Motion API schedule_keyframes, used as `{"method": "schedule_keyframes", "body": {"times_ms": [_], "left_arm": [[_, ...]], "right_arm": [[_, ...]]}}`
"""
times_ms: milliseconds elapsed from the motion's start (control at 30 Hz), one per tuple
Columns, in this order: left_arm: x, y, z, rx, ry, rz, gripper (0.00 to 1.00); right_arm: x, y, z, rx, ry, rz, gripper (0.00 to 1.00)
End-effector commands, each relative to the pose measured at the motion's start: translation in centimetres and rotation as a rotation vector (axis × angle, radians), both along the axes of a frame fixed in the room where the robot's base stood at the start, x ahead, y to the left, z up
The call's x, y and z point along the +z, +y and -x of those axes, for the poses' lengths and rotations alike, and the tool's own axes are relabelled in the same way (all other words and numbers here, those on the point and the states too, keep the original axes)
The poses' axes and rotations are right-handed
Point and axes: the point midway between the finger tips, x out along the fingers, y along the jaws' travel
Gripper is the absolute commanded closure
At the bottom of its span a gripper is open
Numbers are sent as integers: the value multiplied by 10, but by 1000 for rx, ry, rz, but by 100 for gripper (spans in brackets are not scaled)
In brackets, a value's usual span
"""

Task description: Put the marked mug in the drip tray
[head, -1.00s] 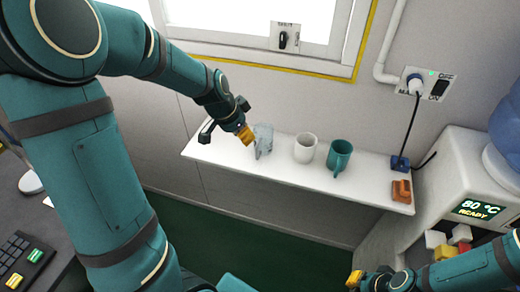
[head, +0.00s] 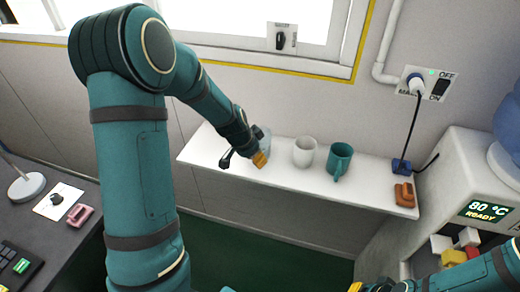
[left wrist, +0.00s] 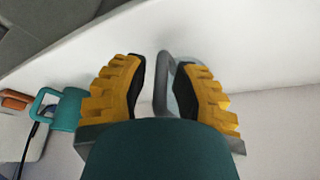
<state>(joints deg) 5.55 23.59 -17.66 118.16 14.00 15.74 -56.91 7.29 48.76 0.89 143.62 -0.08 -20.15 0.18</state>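A pale see-through mug (head: 265,136) stands on the white shelf, mostly hidden by my left gripper (head: 260,159). A white mug (head: 304,151) and a teal mug (head: 340,160) stand to its right. I cannot make out a mark on any mug. In the left wrist view my left gripper (left wrist: 160,92) is open, its fingers either side of the pale mug's handle (left wrist: 161,84); the mug is partly behind one finger. The teal mug (left wrist: 67,112) shows at left there. My right gripper (head: 355,287) is at the bottom edge, mostly cut off. I cannot make out the drip tray.
The white shelf (head: 290,178) runs below the window. An orange object (head: 404,194) and a dark blue block with a cord (head: 401,166) sit at its right end. A water dispenser (head: 455,175) stands at right, with coloured blocks (head: 467,237) in its opening. A dark desk (head: 80,235) is at left.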

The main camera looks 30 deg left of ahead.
Motion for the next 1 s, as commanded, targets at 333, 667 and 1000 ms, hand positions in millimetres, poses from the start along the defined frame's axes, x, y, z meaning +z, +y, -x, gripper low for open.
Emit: {"method": "schedule_keyframes", "body": {"times_ms": [333,667,1000], "left_arm": [[-12,-1,-5,0,0,-1,73],[-12,-1,-5,0,0,-1,100],[-10,-1,-4,0,0,-1,100]], "right_arm": [[-4,0,-1,-1,-2,0,100],[-4,0,-1,-1,-2,0,100],[-3,0,-1,-1,-2,0,100]]}}
